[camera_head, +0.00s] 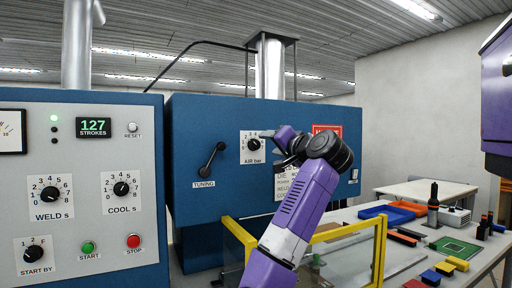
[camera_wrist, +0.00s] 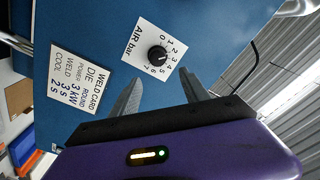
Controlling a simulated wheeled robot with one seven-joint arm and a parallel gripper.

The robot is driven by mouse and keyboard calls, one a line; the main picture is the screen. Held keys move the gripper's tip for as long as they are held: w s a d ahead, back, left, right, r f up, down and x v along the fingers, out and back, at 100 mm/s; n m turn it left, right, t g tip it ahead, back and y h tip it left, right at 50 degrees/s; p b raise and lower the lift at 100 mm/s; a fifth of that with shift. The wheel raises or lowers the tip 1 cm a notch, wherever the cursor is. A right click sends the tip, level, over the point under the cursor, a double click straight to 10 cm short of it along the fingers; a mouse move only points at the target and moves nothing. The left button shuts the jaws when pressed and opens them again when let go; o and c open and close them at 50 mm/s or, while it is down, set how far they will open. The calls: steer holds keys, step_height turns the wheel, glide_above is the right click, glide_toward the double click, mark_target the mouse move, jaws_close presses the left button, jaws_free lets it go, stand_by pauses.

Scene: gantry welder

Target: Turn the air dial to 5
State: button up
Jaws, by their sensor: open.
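The air dial (camera_head: 254,145) is a round black knob on a white plate marked "AIR bar", on the blue machine front. In the wrist view the knob (camera_wrist: 157,55) sits ahead of my fingertips, with numbers 0 to 7 around it. Its pointer is too small to read surely. My gripper (camera_wrist: 164,86) is open and empty, its two grey fingers apart and pointing toward the plate. I see no contact with the knob. In the head view my gripper (camera_head: 273,144) is just right of the dial, partly hidden by my wrist.
A tuning crank (camera_head: 211,162) stands out left of the dial. A weld card (camera_wrist: 75,80) is beside it. A yellow-framed guard (camera_head: 335,232) stands below my arm. The left control panel (camera_head: 90,215) has other dials and buttons. A table with trays (camera_head: 401,209) is at right.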

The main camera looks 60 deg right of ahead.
mark_target(256, 146)
steer(key=shift+y, duration=0.5)
steer(key=x, duration=0.2)
steer(key=p+x, duration=0.1)
steer(key=x, duration=0.2)
steer(key=f+p+x, duration=0.1)
steer(key=x, duration=0.1)
steer(key=shift+w+a+f, duration=0.1)
steer(key=shift+w+a, duration=0.1)
steer(key=shift+w, duration=0.35)
jaws_close()
